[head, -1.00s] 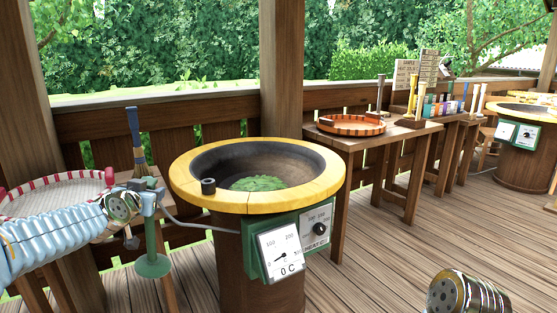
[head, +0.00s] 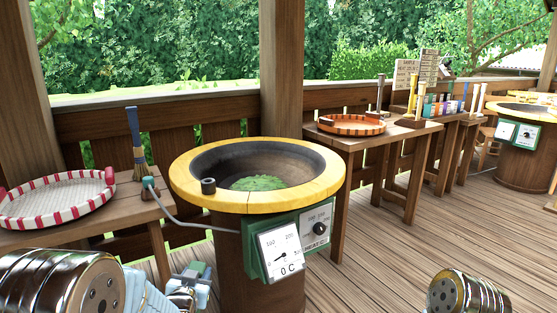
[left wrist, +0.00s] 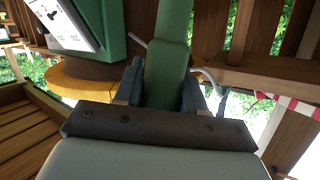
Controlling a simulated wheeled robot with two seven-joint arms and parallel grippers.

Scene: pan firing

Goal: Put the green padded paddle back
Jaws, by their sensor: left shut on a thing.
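My left gripper (head: 192,285) is low at the bottom of the head view, left of the wok stand and below the table edge. It is shut on the green padded paddle, which fills the space between the fingers in the left wrist view (left wrist: 168,75). Only a small bit of green shows at the gripper in the head view; the rest of the paddle is hidden or out of frame. My right gripper is out of view; only part of my right arm shows at the bottom right.
The wok's yellow rim (head: 188,192) and control panel (head: 281,249) are right of my left gripper. The left table (head: 120,222) holds a red-and-white tray (head: 60,203) and a brush (head: 137,145). A grey rod with a teal end (head: 150,187) runs from the wok to this table.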

